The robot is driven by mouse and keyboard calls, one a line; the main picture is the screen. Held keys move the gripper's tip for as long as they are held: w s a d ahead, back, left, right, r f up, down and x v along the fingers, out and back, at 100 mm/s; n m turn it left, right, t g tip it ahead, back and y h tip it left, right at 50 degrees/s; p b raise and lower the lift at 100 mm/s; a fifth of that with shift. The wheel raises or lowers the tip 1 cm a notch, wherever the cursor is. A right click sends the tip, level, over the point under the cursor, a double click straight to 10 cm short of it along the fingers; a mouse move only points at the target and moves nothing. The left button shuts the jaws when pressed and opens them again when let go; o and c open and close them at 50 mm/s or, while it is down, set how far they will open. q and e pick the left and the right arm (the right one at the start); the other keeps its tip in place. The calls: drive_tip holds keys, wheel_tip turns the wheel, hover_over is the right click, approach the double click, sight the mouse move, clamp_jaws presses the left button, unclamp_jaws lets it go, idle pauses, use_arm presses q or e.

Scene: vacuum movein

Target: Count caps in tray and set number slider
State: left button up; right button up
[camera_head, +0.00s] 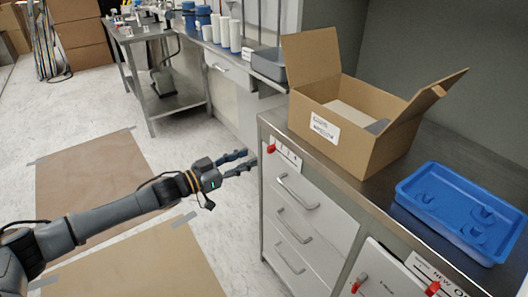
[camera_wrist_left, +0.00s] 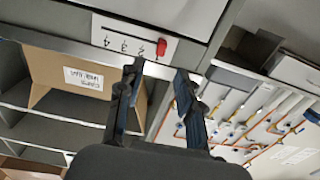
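The blue tray (camera_head: 409,190) lies on the metal counter at the right. Inside it I make out three small blue shapes that look like caps, the same colour as the tray. The number slider has a red knob (camera_head: 271,148) on a white label at the cabinet's upper left corner. In the left wrist view the numbered label (camera_wrist_left: 116,37) appears upside down, and the red knob (camera_wrist_left: 161,47) sits at its end beside the 1. My left gripper (camera_head: 249,163) is open and empty, just left of the cabinet. Its fingertips (camera_wrist_left: 158,72) appear just below the knob, apparently not touching.
An open cardboard box (camera_head: 348,137) stands on the counter left of the tray. Cabinet drawers with handles (camera_head: 297,192) are below. More red knobs (camera_head: 358,283) show at the bottom right. Brown floor mats (camera_head: 92,190) lie at the left.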

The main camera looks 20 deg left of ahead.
sight(268, 149)
use_arm(q)
drive_tip(key=x, duration=0.6)
drive_tip(key=shift+w+d, duration=0.25)
drive_tip(key=shift+w, duration=0.1)
clamp_jaws()
